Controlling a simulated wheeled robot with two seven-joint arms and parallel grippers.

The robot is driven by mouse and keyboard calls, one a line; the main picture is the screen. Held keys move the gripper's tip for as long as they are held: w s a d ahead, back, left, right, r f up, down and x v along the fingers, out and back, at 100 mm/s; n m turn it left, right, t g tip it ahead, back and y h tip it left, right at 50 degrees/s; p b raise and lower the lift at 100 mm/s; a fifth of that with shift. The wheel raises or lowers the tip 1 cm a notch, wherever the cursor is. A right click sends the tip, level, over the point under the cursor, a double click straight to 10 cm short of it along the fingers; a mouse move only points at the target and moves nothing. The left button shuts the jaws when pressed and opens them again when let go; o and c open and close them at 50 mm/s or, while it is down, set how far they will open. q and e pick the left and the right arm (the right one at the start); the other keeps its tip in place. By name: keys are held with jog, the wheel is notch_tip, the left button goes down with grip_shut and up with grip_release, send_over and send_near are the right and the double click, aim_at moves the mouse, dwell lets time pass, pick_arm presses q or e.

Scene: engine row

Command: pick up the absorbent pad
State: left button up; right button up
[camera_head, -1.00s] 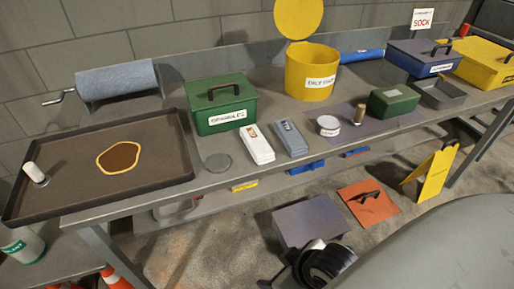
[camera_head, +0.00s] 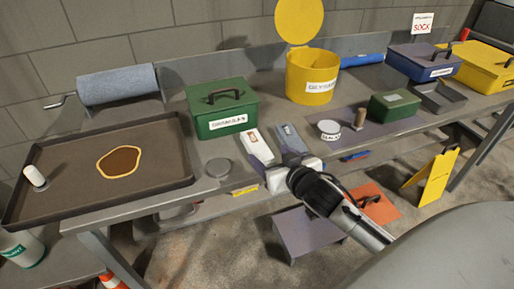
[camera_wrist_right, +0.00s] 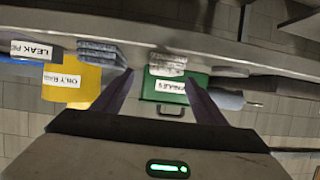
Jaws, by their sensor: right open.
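I cannot tell for certain which is the absorbent pad. My right gripper (camera_head: 277,158) is open at the bench's front edge, its fingers reaching toward these items and covering their near ends. In the right wrist view, upside down, the white item (camera_wrist_right: 168,66) shows between the fingers and the grey one (camera_wrist_right: 102,52) beside one fingertip. My left gripper is out of view.
The green box (camera_head: 220,107) and yellow bin (camera_head: 312,82) stand behind. A round grey disc (camera_head: 218,167) lies left, a labelled white tin (camera_head: 329,130) right. A dark tray (camera_head: 75,206) with a brown patch and a blue-grey roll (camera_head: 117,83) are far left.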

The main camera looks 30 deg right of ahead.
aim_at(260, 149)
jog(key=x, duration=0.6)
jog(key=shift+w+a, duration=0.3)
jog(key=shift+w, duration=0.1)
jog(key=c, duration=1.1)
